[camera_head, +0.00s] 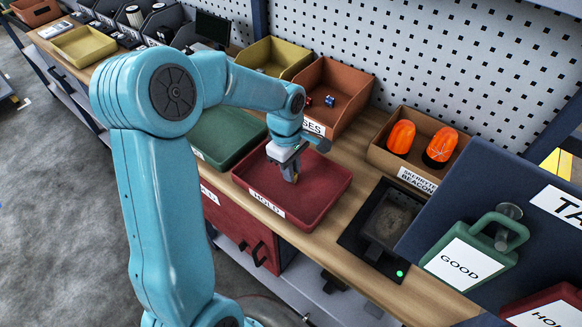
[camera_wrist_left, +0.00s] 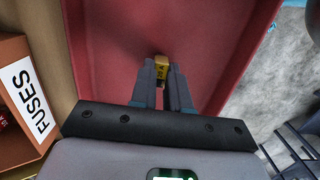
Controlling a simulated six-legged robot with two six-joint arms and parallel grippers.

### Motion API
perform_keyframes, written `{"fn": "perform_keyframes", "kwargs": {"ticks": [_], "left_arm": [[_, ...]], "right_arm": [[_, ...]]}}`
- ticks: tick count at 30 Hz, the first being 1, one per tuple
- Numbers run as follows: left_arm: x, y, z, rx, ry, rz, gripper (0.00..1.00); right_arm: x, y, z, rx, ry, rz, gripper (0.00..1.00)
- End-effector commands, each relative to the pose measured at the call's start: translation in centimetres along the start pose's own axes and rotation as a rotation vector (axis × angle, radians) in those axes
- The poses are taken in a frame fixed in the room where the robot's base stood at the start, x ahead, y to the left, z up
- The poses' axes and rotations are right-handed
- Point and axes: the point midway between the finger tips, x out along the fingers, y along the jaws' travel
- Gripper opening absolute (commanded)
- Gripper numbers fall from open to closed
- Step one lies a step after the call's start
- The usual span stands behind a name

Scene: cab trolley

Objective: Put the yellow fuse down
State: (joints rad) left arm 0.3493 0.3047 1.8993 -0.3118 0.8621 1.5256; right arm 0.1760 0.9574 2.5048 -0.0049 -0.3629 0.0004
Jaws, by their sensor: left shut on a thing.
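My left gripper (camera_head: 291,176) is low over the red tray (camera_head: 328,196) labelled HOLD in the head view. In the left wrist view my left gripper (camera_wrist_left: 163,85) is shut on the yellow fuse (camera_wrist_left: 162,67), which shows between the fingertips. The red floor of the tray (camera_wrist_left: 112,35) lies behind the fuse. I cannot tell whether the fuse touches the tray floor. The fuse is hidden by the gripper in the head view. My right gripper is not in view.
An orange bin (camera_head: 343,80) labelled FUSES stands behind the tray. A green tray (camera_head: 222,138) is to its left. A bin with orange beacons (camera_head: 377,160) and a dark plate device (camera_head: 385,222) are to its right. A green GOOD tag (camera_head: 462,258) hangs at the right.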

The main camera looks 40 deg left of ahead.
Motion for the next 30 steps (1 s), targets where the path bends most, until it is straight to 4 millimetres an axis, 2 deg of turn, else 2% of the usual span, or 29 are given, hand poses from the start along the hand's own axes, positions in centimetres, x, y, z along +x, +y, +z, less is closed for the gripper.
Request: {"fn": "perform_keyframes", "kwargs": {"ticks": [2, 3, 4, 5, 13, 17, 30], "left_arm": [[0.5, 0.0, 0.0, 0.0, 0.0, 0.0, 0.0], [0.2, 0.0, 0.0, 0.0, 0.0, 0.0, 0.29], [0.2, 0.0, 0.0, 0.0, 0.0, 0.0, 0.38], [0.2, 0.0, 0.0, 0.0, 0.0, 0.0, 0.41], [0.1, 0.0, 0.0, 0.0, 0.0, 0.0, 0.41], [-0.9, 0.1, 0.0, 0.0, 0.001, 0.004, 0.41], [-10.3, 0.1, 0.0, 0.0, 0.0, 0.004, 0.41]], "right_arm": [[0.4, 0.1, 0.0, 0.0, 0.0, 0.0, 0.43], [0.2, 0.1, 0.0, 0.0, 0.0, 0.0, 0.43], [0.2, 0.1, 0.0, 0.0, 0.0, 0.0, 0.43], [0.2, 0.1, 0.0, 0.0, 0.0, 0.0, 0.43], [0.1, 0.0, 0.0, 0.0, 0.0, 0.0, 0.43], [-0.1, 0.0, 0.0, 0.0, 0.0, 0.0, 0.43], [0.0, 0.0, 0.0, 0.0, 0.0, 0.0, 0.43]]}}
